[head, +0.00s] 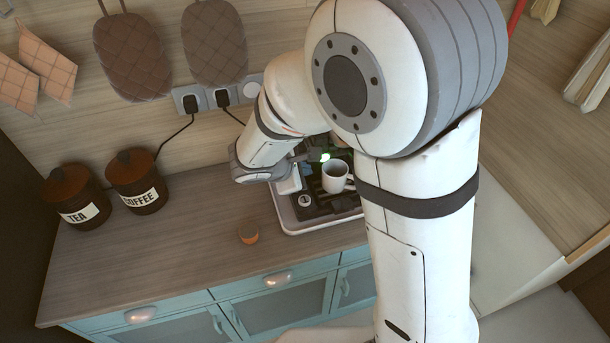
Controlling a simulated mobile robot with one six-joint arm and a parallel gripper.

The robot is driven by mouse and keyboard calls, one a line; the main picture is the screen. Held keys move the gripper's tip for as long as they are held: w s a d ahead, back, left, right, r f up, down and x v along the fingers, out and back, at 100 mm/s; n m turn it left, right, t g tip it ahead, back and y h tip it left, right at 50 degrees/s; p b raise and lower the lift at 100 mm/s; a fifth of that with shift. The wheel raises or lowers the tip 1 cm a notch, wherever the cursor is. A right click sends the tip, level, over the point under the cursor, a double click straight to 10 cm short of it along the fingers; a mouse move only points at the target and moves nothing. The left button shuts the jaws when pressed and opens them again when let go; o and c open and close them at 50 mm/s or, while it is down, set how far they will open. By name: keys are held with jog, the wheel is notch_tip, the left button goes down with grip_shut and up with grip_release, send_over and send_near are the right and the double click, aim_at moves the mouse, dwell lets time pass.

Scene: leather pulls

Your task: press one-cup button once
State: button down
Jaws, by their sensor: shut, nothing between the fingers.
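The coffee machine (287,217) stands on the counter, a pale-framed unit with a dark top, largely covered by my arm. A white cup (335,177) sits upright on its dark part. A small round pale button-like mark (305,200) shows at its front left; I cannot read whether it is the one-cup button. A small bright greenish light (325,157) shows behind the cup. My gripper (291,182) is shut and empty, close over the machine's left side, left of the cup. Its fingertips are small here, and I cannot tell whether they touch the machine.
Tea (75,196) and coffee (137,182) canisters stand at the left. A small orange-topped round object (248,233) lies on the counter (165,255) left of the machine. Plugs and cords hang from the wall socket (206,98). Quilted mitts (130,55) hang above. The front-left counter is clear.

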aim_at(301, 202)
jog(key=shift+w+a, duration=0.25)
jog(key=shift+a, duration=0.1)
jog(key=shift+f, duration=0.15)
notch_tip(301, 202, down, 8)
jog(key=b, duration=0.6)
jog(key=shift+f+b, duration=0.3)
jog(key=shift+b, duration=0.05)
jog(key=shift+f, duration=0.1)
dwell(1.5)
jog(key=shift+f+b, duration=0.3)
jog(key=shift+b, duration=0.3)
